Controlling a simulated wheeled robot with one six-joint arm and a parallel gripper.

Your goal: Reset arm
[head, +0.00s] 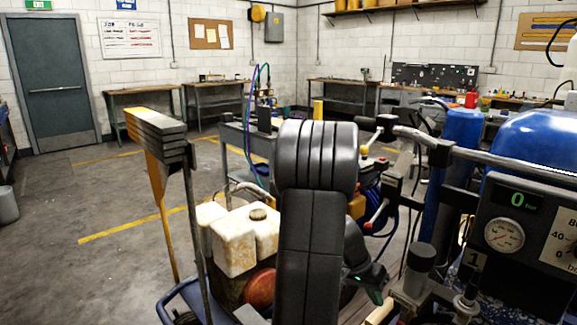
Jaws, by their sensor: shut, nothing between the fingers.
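My black arm (312,210) stands upright in the middle of the head view, close to the camera. A dark end part, which looks like my gripper (374,288), shows low to the right of the arm link, with a small green mark on it. The link hides part of it. It is shut, and I see nothing held in it. The line striper's blue tank (537,140), green "0 bar" display (517,200) and round pressure gauge (504,235) are at the right, apart from my gripper.
White stained canisters (245,240) and a red ball-like part (260,289) sit left of my arm. A yellow-and-black upright (155,160) stands further left. Metal handlebars (470,150) cross the right side. Open floor (85,205) lies left; benches (340,88) line the back wall.

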